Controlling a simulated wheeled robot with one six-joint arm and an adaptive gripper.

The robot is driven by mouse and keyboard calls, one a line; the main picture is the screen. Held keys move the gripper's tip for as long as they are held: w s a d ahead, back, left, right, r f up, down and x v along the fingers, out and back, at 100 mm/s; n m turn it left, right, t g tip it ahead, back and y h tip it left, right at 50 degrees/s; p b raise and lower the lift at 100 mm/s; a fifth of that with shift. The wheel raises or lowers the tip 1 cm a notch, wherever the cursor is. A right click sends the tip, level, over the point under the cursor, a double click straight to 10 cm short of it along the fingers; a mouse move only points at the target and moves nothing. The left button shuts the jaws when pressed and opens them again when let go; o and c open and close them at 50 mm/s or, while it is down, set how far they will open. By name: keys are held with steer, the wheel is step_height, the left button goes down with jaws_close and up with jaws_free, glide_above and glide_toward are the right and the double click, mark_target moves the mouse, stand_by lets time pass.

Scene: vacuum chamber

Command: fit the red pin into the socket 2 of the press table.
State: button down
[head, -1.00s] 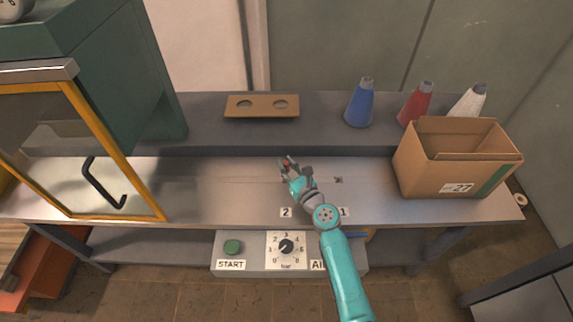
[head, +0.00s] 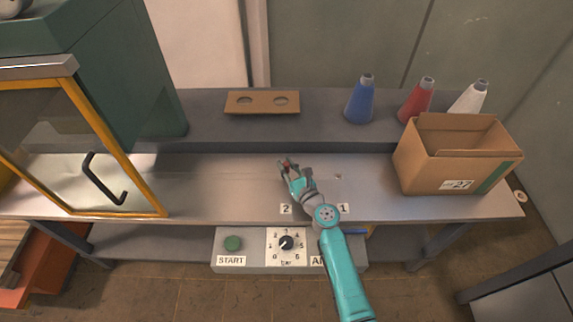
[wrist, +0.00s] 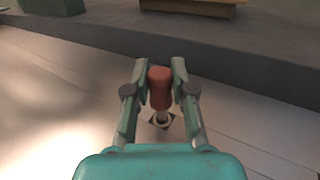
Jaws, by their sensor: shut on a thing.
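The red pin (wrist: 160,88) is upright between the two fingers of my gripper (wrist: 160,76) in the wrist view. The fingers are shut on it from both sides. Just below the pin in that view is a small dark square with a light ring (wrist: 161,119), a socket in the press table; I cannot tell whether the pin's lower end is in it. In the head view my gripper (head: 287,166) is low over the press table (head: 225,185), behind the label 2 (head: 286,209). The pin is small and mostly hidden there. Another socket (head: 339,177) lies to the right, behind label 1 (head: 344,209).
A cardboard box (head: 440,175) stands at the right of the table. A yellow-framed door (head: 135,180) is at the left.

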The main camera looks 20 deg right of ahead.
steer(key=shift+f, duration=0.75)
steer(key=c, duration=0.9)
jaws_free()
steer(key=shift+s+f, duration=0.1)
steer(key=v, duration=1.2)
